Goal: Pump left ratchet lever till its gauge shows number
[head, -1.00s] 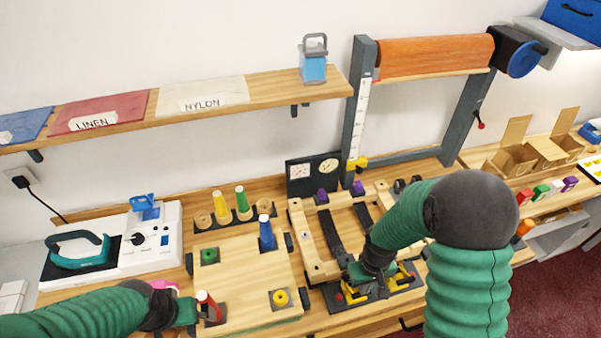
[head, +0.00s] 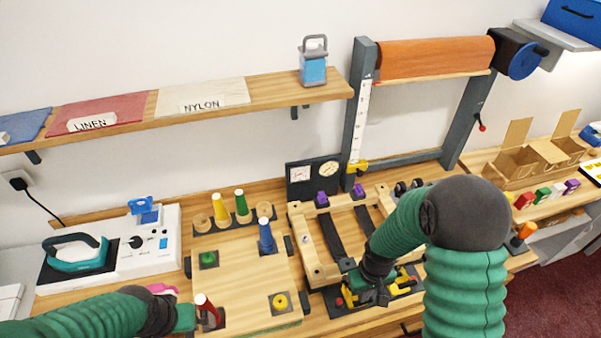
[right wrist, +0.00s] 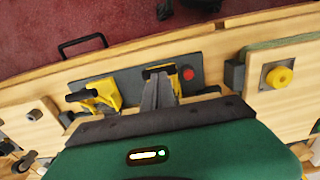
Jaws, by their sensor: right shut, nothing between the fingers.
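Two yellow ratchet levers sit on a dark plate (head: 338,312) at the counter's front. The left ratchet lever (head: 347,294) is by a red button and is partly hidden by my right gripper (head: 372,296). In the right wrist view, the shut, empty fingers (right wrist: 158,92) overlap the left lever's black-gripped yellow frame (right wrist: 169,80); whether they touch is unclear. The right lever (head: 415,281) also shows in the wrist view (right wrist: 100,97). Two white dial gauges, left (head: 300,174) and right (head: 328,168), are on a black panel; their readings are too small. My left gripper (head: 187,317) is beside a red peg; its jaws are unclear.
A wooden frame with dark straps (head: 332,232) lies behind the plate. A peg board (head: 240,275) with coloured cones is to its left, and an iron (head: 75,252) farther left. Small cartons (head: 515,165) stand at the right.

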